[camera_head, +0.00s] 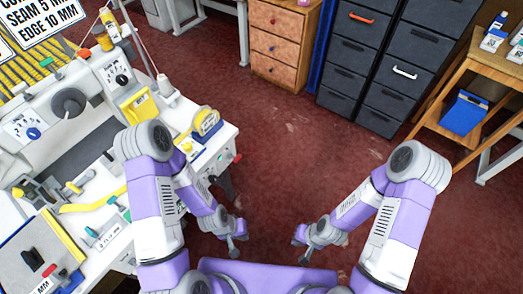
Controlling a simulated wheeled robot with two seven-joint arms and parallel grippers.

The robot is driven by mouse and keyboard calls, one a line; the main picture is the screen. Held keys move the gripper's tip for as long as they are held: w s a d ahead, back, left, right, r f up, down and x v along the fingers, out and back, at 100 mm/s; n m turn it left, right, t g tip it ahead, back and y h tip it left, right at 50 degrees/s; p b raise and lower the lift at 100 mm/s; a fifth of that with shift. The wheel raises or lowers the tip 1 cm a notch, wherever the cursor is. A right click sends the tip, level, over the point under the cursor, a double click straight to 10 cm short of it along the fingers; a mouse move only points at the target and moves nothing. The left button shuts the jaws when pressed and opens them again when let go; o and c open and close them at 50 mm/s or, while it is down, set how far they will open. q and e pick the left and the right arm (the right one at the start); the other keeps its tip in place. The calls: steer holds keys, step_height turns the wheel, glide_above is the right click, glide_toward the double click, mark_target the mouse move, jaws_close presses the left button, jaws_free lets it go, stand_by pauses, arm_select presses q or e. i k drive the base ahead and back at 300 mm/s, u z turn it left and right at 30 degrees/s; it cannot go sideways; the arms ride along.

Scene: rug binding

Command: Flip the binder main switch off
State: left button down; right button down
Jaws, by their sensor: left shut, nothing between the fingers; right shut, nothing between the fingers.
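The white binder machine (98,85) stands on its table at the left of the head view. Its upright panel carries a black dial (121,79), and a small white plate with a blue knob (33,133) sits at its left. I cannot tell which control is the main switch. My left gripper (235,246) is shut and empty, low over the floor to the right of the table. My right gripper (299,241) is shut and empty, also over the floor, apart from everything.
A yellow tape dispenser (207,122) sits on the table's corner. A wooden drawer unit (277,45) and dark drawer cabinets (361,55) stand at the back. A wooden stand (477,72) with a blue bin (464,113) is at the right. The red floor between is clear.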

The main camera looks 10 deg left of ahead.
mark_target(239, 156)
steer(key=z, duration=1.1)
steer(key=i, duration=0.95)
steer(key=u, duration=1.45)
